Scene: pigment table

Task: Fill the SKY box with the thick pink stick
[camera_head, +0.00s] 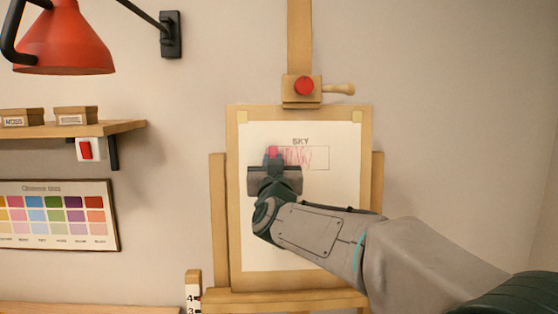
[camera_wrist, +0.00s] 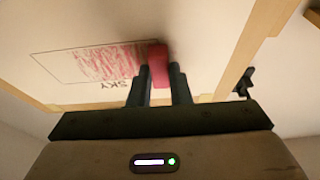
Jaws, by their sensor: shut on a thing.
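The SKY box (camera_head: 322,159) is a thin outlined rectangle on white paper (camera_head: 325,195), under the word SKY. Pink scribble strokes (camera_head: 298,157) cover its left and middle parts, with pale gaps between them; its right end is bare. In the wrist view the box (camera_wrist: 50,62) shows upside down, with the scribble at its right. My gripper (camera_head: 273,158) is shut on the thick pink stick (camera_wrist: 158,62), at the box's left end in the head view. The stick (camera_head: 272,150) points at the paper; I cannot tell whether its tip touches.
The paper is on a wooden board (camera_head: 234,200) on an easel (camera_head: 218,220). A red lamp (camera_head: 65,45) hangs upper left. A shelf (camera_head: 85,131) with small boxes and a colour chart (camera_head: 60,240) are at the left. The wall to the right is clear.

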